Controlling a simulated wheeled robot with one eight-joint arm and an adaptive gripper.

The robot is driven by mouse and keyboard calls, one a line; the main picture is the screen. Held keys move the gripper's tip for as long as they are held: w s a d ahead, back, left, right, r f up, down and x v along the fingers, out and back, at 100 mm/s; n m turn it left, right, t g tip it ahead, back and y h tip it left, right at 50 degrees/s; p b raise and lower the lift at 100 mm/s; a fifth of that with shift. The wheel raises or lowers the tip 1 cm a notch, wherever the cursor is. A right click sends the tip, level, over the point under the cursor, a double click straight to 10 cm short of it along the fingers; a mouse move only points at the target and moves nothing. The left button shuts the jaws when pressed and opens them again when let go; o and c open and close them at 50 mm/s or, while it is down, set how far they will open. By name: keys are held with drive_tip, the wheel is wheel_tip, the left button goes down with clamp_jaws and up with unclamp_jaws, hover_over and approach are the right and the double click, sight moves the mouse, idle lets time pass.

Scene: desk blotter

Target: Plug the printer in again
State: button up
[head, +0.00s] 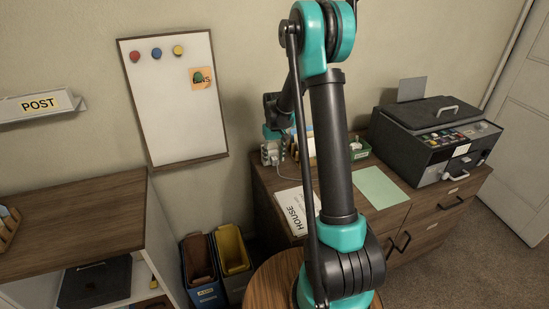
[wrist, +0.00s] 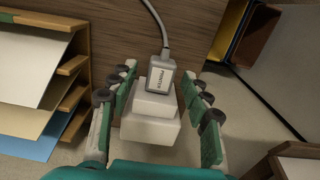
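A grey plug labelled PRINTER (wrist: 163,78) shows in the wrist view, with a grey cord (wrist: 157,18) running up from it. It is against a stepped white block (wrist: 150,128); I cannot tell whether it is seated in a socket. My gripper (wrist: 161,74) is open, with one finger on each side of the plug and block and visible gaps beside them. In the head view, a pale socket block (head: 270,151) stands at the cabinet's back left corner, just below my gripper, which is partly hidden by my arm. The dark printer (head: 432,128) stands on the cabinet's right.
The wooden cabinet top (head: 264,182) also holds a HOUSE paper (head: 295,212), a green sheet (head: 378,187) and a green tray (head: 359,150). In the wrist view, a wooden paper rack (wrist: 70,98) is close on the left. Bins (head: 232,250) stand on the floor left of the cabinet.

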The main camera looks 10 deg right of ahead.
sight(274, 158)
wheel_tip(274, 158, up, 12)
idle(0.7)
idle(0.4)
